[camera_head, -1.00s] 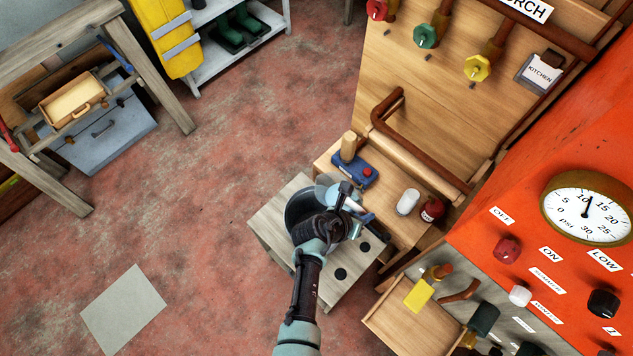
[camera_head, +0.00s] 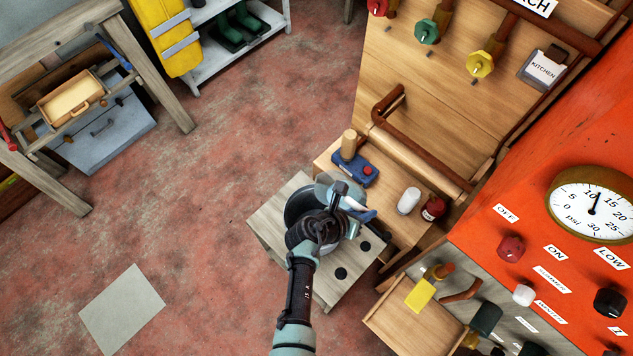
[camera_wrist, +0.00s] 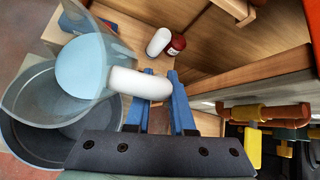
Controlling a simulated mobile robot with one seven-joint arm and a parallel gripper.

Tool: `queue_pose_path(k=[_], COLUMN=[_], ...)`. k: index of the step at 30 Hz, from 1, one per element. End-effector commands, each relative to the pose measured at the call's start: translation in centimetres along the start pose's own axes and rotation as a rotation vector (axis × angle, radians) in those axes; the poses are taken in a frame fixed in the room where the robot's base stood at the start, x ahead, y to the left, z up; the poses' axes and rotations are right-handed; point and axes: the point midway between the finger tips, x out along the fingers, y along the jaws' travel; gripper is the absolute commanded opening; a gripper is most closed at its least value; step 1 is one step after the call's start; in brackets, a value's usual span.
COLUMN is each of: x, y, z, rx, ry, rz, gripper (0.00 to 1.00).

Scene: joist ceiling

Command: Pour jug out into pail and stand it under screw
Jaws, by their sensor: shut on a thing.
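The clear jug (camera_wrist: 38,92) with a white handle (camera_wrist: 138,83) is in my gripper (camera_wrist: 162,78), whose blue fingers are at the handle. A pale blue round patch shows inside the jug; I cannot tell if it is liquid or the base. The jug appears tilted over the dark grey pail (camera_wrist: 75,148), overlapping its opening. In the head view the pail (camera_head: 297,204) stands on a low wooden stand, partly hidden by my gripper (camera_head: 350,201) and the jug (camera_head: 324,187). Which part is the screw is unclear; red, green (camera_head: 428,33) and yellow (camera_head: 479,64) knobs are on the upright board.
The low stand (camera_head: 330,298) has dark round spots. A wooden shelf beside it holds a blue box (camera_head: 352,169), a white cylinder (camera_head: 408,201) and a dark red jar (camera_head: 433,208). An orange panel with a gauge (camera_head: 595,205) stands right.

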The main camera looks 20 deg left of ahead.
Motion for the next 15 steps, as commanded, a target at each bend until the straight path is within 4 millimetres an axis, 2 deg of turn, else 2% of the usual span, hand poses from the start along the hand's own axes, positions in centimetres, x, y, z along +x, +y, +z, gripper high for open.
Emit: queue_pose_path(k=[15], x=[0.02], y=[-0.04], z=[0.12], rx=[-0.013], ry=[-0.039], rz=[-0.030], gripper=[0.00])
